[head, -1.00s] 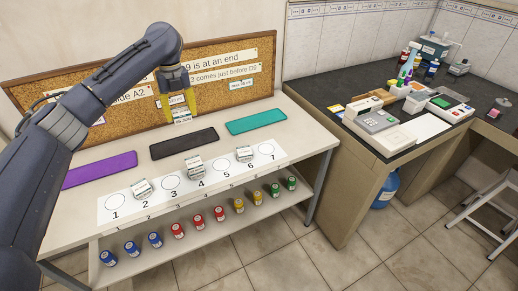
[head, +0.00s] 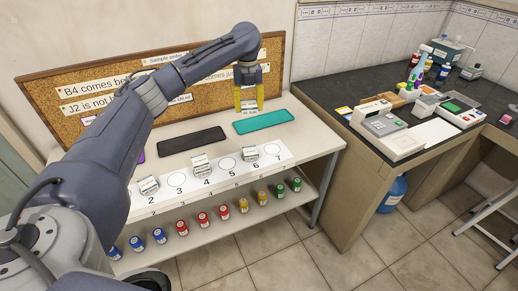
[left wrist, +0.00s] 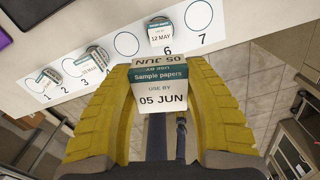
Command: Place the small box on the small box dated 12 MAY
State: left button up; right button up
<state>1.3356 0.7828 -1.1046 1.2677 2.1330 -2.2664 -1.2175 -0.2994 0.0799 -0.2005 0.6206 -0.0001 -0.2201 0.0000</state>
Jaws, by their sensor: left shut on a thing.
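My left gripper (head: 248,101) is shut on a small white box, which reads "Sample papers, use by 05 JUN" in the left wrist view (left wrist: 160,92). In the head view the held box (head: 249,108) hangs near the back of the bench, by the teal mat. The small box dated 12 MAY (left wrist: 160,33) stands at circle 6 on the numbered strip; it also shows in the head view (head: 250,153). The held box is apart from it. My right gripper is in neither view.
Other small boxes stand at circle 2 (head: 148,185) and circle 4 (head: 201,165); those at 4 look stacked. A black mat (head: 192,140) and teal mat (head: 263,121) lie behind the strip. A corkboard (head: 180,90) stands at the back. Coloured jars (head: 202,219) line the lower shelf.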

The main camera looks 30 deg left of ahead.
aim_at(250, 150)
pick_arm(q)
notch_tip(250, 150, down, 19)
jog(key=shift+f, duration=0.1)
dwell(0.7)
jog(key=o, duration=1.1)
jog(key=shift+f, duration=0.1)
